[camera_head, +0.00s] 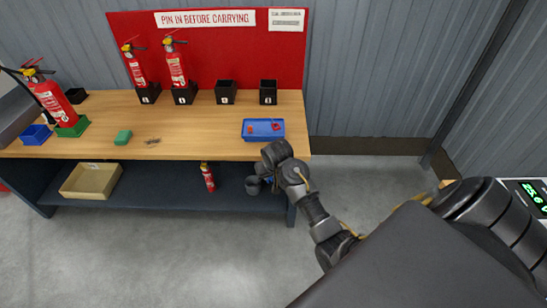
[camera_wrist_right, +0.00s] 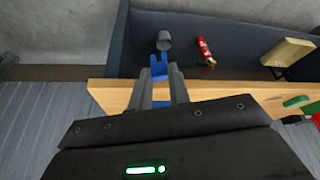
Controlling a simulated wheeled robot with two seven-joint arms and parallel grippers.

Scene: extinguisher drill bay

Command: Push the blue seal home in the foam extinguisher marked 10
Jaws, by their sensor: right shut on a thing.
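My right gripper (camera_wrist_right: 158,72) is shut on a small blue piece, likely the blue seal (camera_wrist_right: 158,66), which shows between the fingertips in the wrist view. In the head view the right gripper (camera_head: 266,176) hangs in front of the bench's right end, below the top's front edge. Red extinguishers stand in black holders at the back, one at left (camera_head: 135,68) and one beside it (camera_head: 175,66). A larger one (camera_head: 54,102) leans in a green holder (camera_head: 73,128) at the left. No marking 10 is readable. My left gripper is not in view.
A blue tray (camera_head: 276,135) with small red pieces lies on the bench's right end. The shelf below holds a cardboard box (camera_head: 72,181), a small red extinguisher (camera_head: 208,177) and a grey cup (camera_wrist_right: 163,41).

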